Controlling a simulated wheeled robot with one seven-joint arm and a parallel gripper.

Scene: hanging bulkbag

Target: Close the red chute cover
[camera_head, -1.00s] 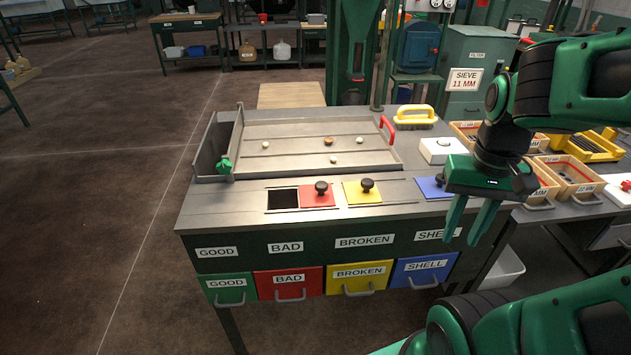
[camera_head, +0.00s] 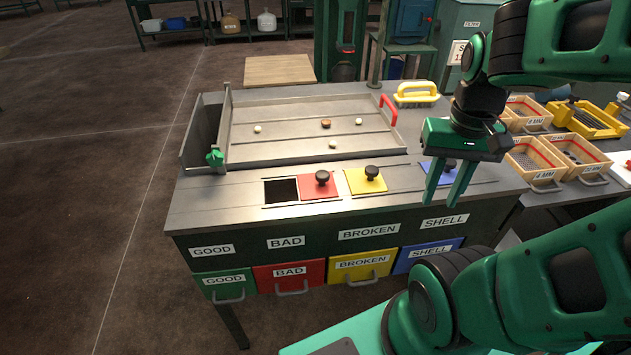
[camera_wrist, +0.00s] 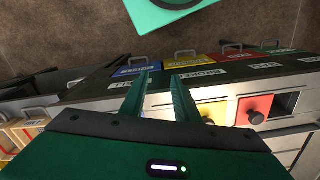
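The red chute cover (camera_head: 318,186) lies on the sorting table with a black knob (camera_head: 322,177) on top. A dark square chute opening (camera_head: 281,191) shows just left of it, uncovered. In the wrist view the red cover (camera_wrist: 255,108) and the dark opening (camera_wrist: 285,103) appear at the right. My gripper (camera_head: 447,200) hangs above the right part of the table front, near the blue cover (camera_head: 437,172), well right of the red cover. Its two fingers point down, apart, with nothing visible between them. The fingers also show in the wrist view (camera_wrist: 160,95).
A yellow cover (camera_head: 362,182) with a knob lies between the red cover and my gripper. A grey tray (camera_head: 290,148) with several small pieces is behind. A yellow brush (camera_head: 415,90) and wooden boxes (camera_head: 540,160) stand at right. Drawers (camera_head: 290,275) line the front.

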